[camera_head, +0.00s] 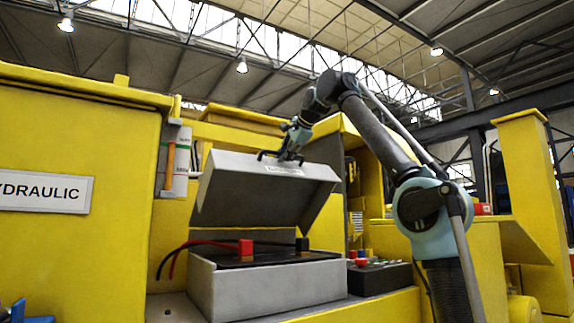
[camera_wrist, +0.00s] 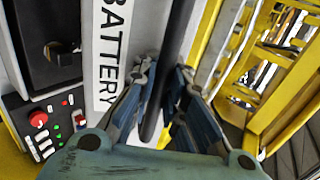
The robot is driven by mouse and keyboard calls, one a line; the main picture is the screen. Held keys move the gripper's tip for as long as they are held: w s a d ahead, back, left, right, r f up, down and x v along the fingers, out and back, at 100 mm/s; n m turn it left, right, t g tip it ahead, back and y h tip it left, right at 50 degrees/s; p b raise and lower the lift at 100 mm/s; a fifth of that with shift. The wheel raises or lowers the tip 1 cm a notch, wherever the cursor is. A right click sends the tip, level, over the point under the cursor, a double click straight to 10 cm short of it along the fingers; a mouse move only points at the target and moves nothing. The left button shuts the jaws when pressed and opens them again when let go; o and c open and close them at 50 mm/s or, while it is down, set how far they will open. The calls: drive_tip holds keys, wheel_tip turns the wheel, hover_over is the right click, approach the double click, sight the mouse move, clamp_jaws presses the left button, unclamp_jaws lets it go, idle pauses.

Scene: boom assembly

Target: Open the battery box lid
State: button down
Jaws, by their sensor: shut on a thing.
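The grey battery box lid (camera_head: 265,190) is raised and tilted in the head view, its front edge well above the grey battery box (camera_head: 275,288). The dark battery top (camera_head: 275,256) with a red and a black terminal shows below the lid. My gripper (camera_head: 289,150) is at the top of the lid, shut on its black handle (camera_head: 266,154). In the wrist view my gripper's fingers (camera_wrist: 164,75) sit on both sides of the dark handle bar (camera_wrist: 178,45). The white BATTERY label (camera_wrist: 108,45) lies just left of the fingers. The exact finger contact is partly hidden.
A black control panel (camera_head: 380,276) with buttons stands right of the box; it also shows in the wrist view (camera_wrist: 48,122). Red and black cables (camera_head: 190,245) run left of the battery. A yellow cabinet with a HYDRAULIC sign (camera_head: 45,192) stands at left.

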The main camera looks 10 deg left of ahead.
drive_tip(key=shift+w+r, duration=0.1)
drive_tip(key=shift+r, duration=0.1)
idle(0.3)
drive_tip(key=c, duration=1.6)
unclamp_jaws()
drive_tip(key=shift+s+d+r, duration=0.15)
drive_tip(key=shift+s, duration=0.05)
drive_tip(key=shift+v, duration=1.2)
drive_tip(key=s+d, duration=0.8)
drive_tip(key=shift+d, duration=0.35)
drive_tip(key=shift+s, duration=0.15)
